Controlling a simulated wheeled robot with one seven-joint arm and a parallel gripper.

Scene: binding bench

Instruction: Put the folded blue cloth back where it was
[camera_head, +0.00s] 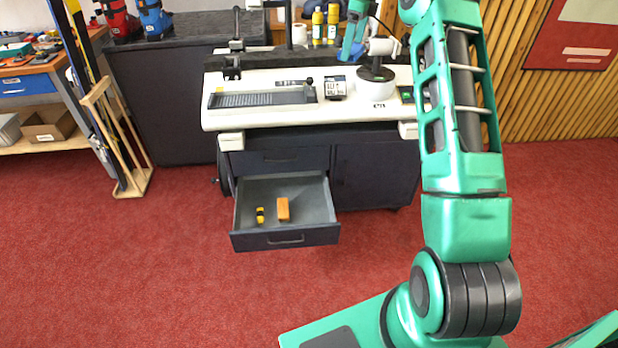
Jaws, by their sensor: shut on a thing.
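My green arm (460,180) rises on the right side of the view and leaves it at the top. I cannot make out my gripper in this view. A small teal and blue shape (352,40) shows at the back of the white bench top, beside a white and black device (376,85). I cannot tell what this shape is. The bench drawer (285,240) is pulled open. It holds an orange block (283,209) and a small yellow and black item (260,215).
A wooden ski rack (135,180) stands at the left. The red floor in front of the drawer is clear.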

